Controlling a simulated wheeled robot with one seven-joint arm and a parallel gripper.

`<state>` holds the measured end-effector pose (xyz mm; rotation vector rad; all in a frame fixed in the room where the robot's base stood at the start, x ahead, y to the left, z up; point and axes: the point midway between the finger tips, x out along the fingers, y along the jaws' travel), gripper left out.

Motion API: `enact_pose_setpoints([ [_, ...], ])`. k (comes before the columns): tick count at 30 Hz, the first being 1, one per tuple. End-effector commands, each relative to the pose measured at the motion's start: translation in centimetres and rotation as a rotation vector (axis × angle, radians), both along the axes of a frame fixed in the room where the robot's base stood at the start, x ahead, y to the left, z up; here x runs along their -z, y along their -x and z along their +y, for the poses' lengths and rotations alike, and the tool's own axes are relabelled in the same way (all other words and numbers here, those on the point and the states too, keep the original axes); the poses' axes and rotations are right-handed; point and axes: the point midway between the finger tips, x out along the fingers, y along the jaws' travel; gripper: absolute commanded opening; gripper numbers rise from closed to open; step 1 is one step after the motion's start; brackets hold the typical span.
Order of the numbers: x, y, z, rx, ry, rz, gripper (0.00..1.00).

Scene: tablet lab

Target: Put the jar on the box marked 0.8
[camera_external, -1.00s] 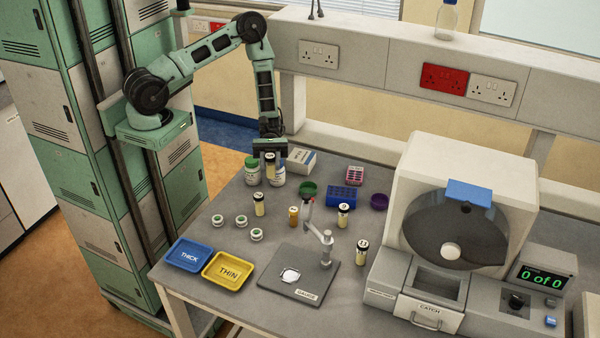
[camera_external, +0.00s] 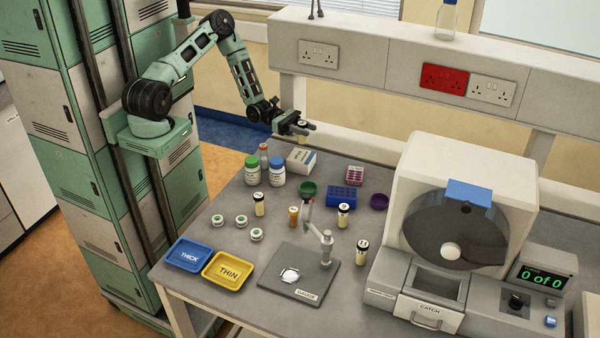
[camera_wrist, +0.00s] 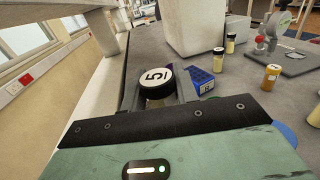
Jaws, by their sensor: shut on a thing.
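My gripper (camera_external: 302,128) is shut on a small jar with a dark cap. In the wrist view the white top of the jar (camera_wrist: 156,77) shows an underlined 5, between the fingers (camera_wrist: 158,98). The jar is in the air over the back edge of the bench, above and behind the white box (camera_external: 301,160). A blue gridded box (camera_external: 342,197) stands on the bench in front and to the right; in the wrist view this box (camera_wrist: 202,78) has a white label with what looks like an 8. I cannot read a full 0.8 on any box.
Green-capped (camera_external: 252,171) and blue-capped (camera_external: 277,172) bottles stand left of the white box. Several other jars and a gauge (camera_external: 300,275) stand forward. The white machine (camera_external: 465,190) is right.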

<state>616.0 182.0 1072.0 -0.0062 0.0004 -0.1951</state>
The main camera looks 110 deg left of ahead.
Motion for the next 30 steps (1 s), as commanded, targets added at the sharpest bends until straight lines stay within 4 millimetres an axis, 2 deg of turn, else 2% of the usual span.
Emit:
enact_pose_setpoints([
  [1,1.6,0.0,0.0,0.0,0.0,0.0,0.07],
  [8,2.9,0.0,0.0,0.002,-0.001,0.0,0.07],
  [15,5.8,0.0,-0.1,0.002,-0.001,0.0,0.07],
  [27,6.1,0.0,-0.1,0.002,-0.001,0.0,0.07],
  [28,6.0,0.0,-0.1,0.002,-0.001,0.0,0.35],
  [30,6.0,0.0,-0.1,0.002,-0.001,0.0,0.52],
])
